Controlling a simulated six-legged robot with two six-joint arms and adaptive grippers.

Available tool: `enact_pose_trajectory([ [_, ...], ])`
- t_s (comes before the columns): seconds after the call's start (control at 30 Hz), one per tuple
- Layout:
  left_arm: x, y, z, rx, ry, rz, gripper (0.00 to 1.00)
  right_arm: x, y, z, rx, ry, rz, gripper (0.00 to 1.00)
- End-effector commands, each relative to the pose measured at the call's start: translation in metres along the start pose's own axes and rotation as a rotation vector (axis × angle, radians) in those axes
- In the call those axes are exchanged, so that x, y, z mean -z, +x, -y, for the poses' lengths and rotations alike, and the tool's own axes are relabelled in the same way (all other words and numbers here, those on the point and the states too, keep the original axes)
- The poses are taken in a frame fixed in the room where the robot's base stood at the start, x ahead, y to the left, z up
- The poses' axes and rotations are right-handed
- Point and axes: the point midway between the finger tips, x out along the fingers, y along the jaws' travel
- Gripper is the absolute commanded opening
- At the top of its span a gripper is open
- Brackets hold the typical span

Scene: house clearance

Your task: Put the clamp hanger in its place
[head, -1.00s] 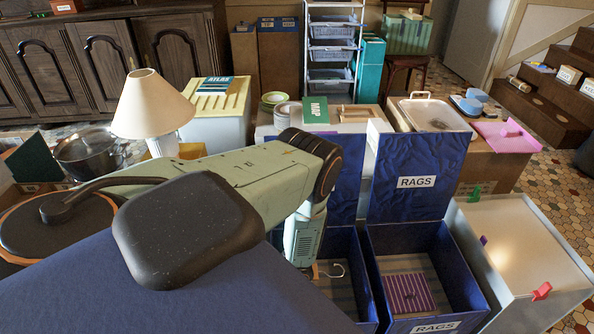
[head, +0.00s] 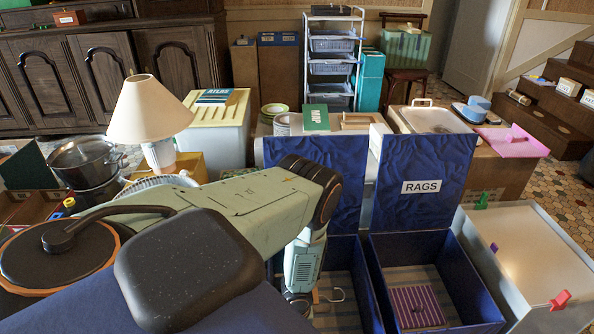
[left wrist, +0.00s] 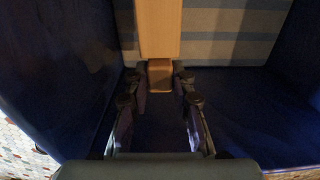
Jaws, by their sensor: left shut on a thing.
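The clamp hanger, with a metal hook (head: 336,295) and a wooden bar (left wrist: 160,30), is inside the left dark blue box (head: 350,255). My left gripper (left wrist: 160,82) is shut on the wooden bar, whose end shows between the fingertips in the left wrist view. In the head view the left gripper (head: 300,303) reaches down into that box and is partly cut off by the picture's lower edge. The striped box floor (left wrist: 230,45) is behind the bar; whether the hanger touches it I cannot tell. My right gripper is not in view.
The neighbouring blue box labelled RAGS (head: 421,187) holds a purple striped piece (head: 417,306). A grey-white box (head: 525,250) with coloured clips stands to its right. A lamp (head: 150,110), a pot (head: 85,160) and a turntable (head: 55,255) are at the left. Both blue lids stand upright.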

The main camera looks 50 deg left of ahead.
Motion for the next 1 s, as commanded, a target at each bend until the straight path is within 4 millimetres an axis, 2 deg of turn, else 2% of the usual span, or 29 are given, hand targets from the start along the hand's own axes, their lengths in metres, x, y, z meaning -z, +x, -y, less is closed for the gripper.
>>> enact_pose_trajectory([
  [0.13, -0.0002, -0.0005, 0.0003, 0.000, 0.000, 0.000, 0.00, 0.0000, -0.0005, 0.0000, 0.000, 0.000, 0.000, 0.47],
  [0.17, -0.0002, -0.0006, 0.0003, 0.000, 0.000, 0.000, 0.24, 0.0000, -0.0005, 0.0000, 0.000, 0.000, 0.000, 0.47],
  [0.47, -0.0001, -0.0005, 0.0002, 0.000, 0.000, 0.000, 0.50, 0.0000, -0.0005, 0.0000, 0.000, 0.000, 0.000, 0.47],
  [1.0, 0.0001, -0.0004, 0.0000, 0.000, 0.000, 0.000, 0.46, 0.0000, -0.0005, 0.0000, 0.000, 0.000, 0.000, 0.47],
])
